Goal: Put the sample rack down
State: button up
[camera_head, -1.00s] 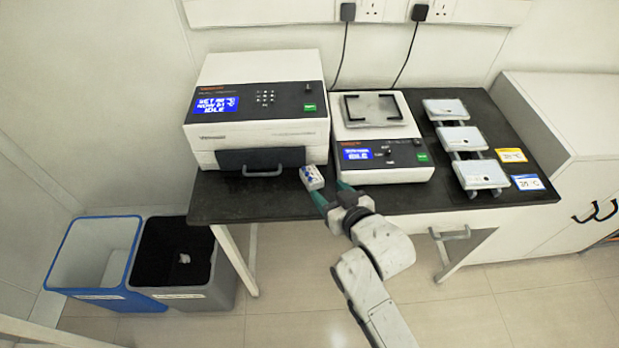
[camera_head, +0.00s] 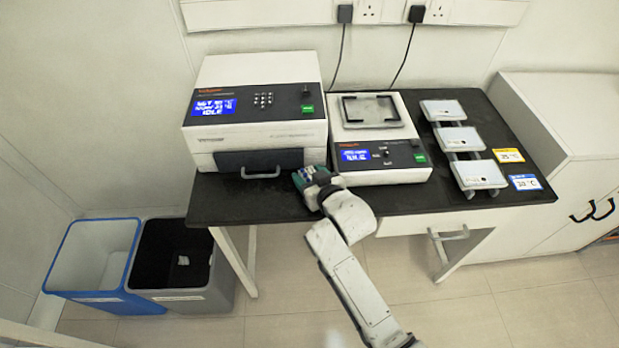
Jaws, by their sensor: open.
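The sample rack (camera_head: 304,179) is a small block with blue and pale parts. It sits on the black bench top near the front edge, between the two machines. My gripper (camera_head: 309,181) is right at the rack, its green fingers open and close around it. The fingers and wrist hide much of the rack, and I cannot tell whether they touch it.
A large white machine (camera_head: 252,104) with a drawer handle stands close on the left. A smaller white machine with a black frame on top (camera_head: 380,140) stands close on the right. Pale plates (camera_head: 464,140) line the bench's right. Two bins (camera_head: 95,258) stand on the floor.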

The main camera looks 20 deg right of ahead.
aim_at(304, 163)
jog(key=c, duration=0.8)
jog(key=shift+r, duration=0.1)
jog(key=shift+c, duration=0.2)
jog(key=shift+r, duration=0.1)
jog(key=shift+r, duration=0.3)
notch_tip(304, 163, up, 2)
jog(key=shift+r, duration=0.1)
jog(key=w+a+r+v, duration=0.1)
jog(key=r+v, duration=0.2)
jog(key=v, duration=1.3)
jog(key=shift+s+r, duration=0.2)
jog(key=shift+r, duration=0.1)
